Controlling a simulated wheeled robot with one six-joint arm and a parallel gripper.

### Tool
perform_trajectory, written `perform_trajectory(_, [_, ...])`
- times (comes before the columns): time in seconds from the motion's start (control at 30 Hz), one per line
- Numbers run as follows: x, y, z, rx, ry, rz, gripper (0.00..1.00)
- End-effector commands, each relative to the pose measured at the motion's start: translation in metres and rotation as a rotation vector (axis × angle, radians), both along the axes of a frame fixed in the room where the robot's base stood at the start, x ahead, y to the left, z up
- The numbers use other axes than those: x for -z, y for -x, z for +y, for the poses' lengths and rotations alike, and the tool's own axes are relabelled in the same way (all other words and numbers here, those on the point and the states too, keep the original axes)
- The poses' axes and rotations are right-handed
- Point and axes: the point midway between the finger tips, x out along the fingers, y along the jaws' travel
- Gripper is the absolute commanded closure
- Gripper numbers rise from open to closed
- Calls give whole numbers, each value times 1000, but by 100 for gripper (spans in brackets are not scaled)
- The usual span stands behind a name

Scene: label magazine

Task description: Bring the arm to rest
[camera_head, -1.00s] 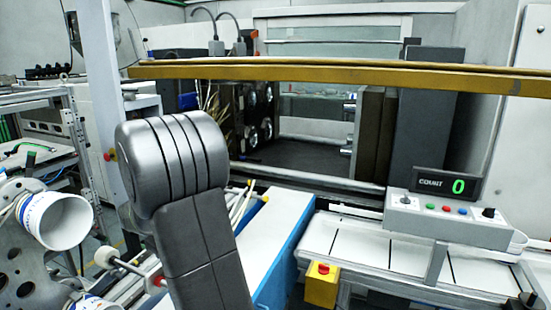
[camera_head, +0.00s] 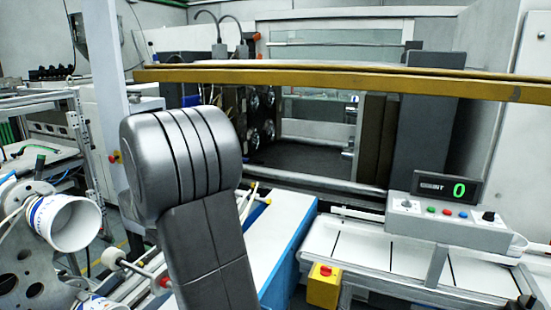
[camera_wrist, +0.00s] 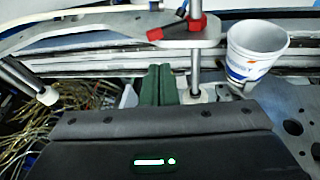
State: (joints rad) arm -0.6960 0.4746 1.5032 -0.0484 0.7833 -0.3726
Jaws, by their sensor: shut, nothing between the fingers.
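My arm shows in the head view as a grey rounded joint (camera_head: 182,160) with a dark link below it, left of centre. My gripper is outside the head view. In the wrist view my gripper (camera_wrist: 158,72) shows as two dark green fingers side by side, shut with nothing between them, beyond the dark wrist housing. A metal post (camera_wrist: 195,70) with a red clamp-like part stands just right of the fingers. A white cup-shaped roll (camera_wrist: 256,52) with blue print is further right. I cannot tell whether the fingers touch anything.
A yellow beam (camera_head: 330,76) crosses in front of the machine. A conveyor (camera_head: 370,252) and control box with a counter display (camera_head: 446,187) reading 0 stand right. White rolls (camera_head: 68,222) sit on a perforated plate at left. Tangled strands (camera_wrist: 65,115) lie left in the wrist view.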

Motion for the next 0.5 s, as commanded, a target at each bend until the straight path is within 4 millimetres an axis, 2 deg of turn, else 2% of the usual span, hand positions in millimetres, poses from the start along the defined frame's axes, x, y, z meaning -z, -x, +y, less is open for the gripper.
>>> perform_trajectory(0.4, [-77, -1, -30, 1, -2, -3, 100])
perform_trajectory(0.5, [-51, 0, -20, -2, 6, 7, 100])
